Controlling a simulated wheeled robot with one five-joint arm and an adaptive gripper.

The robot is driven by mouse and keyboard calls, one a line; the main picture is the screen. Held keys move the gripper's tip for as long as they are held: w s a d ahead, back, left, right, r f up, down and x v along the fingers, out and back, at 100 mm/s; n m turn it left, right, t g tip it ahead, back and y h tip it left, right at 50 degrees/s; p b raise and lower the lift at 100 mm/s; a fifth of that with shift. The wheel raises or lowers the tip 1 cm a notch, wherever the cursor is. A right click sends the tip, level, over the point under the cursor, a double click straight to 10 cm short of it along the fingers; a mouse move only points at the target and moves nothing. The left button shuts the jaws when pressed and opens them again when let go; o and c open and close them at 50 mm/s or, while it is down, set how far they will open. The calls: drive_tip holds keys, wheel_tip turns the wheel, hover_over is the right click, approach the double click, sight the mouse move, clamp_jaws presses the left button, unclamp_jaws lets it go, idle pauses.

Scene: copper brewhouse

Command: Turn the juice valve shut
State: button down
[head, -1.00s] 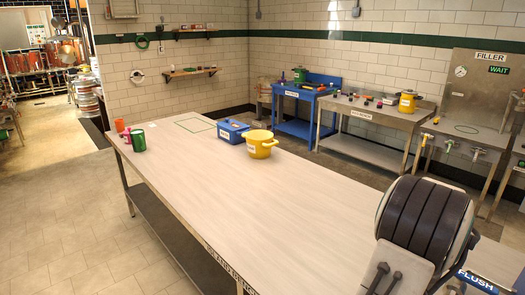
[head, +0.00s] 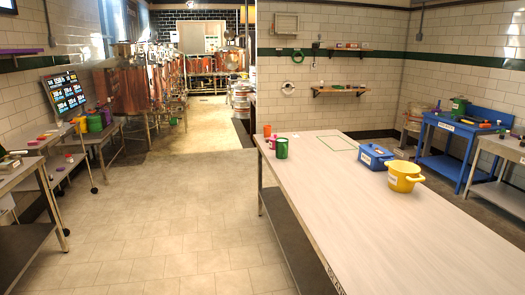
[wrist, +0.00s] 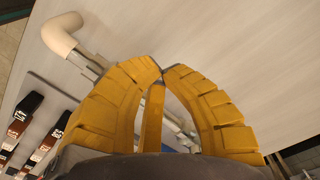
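I cannot pick out the juice valve in either current view. My gripper (wrist: 161,70) shows in the wrist view with its yellow, ribbed fingers curved inward. Its tips meet or nearly meet, and I see nothing held between them. My gripper is not in the head view. In the wrist view, a beige, bent, rounded piece (wrist: 62,36) on a pale rod lies beyond the fingers at the upper left; I cannot tell what it is.
A long table (head: 330,190) fills the right, holding a yellow pot (head: 403,178), a blue box (head: 375,157) and a green mug (head: 281,148). Open tiled floor (head: 180,220) lies left of it. A dark display (head: 65,95) stands near the left benches.

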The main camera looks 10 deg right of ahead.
drive_tip(key=shift+a, duration=0.25)
wheel_tip(320, 180, up, 6)
drive_tip(key=p, duration=0.4)
drive_tip(key=shift+p, duration=0.35)
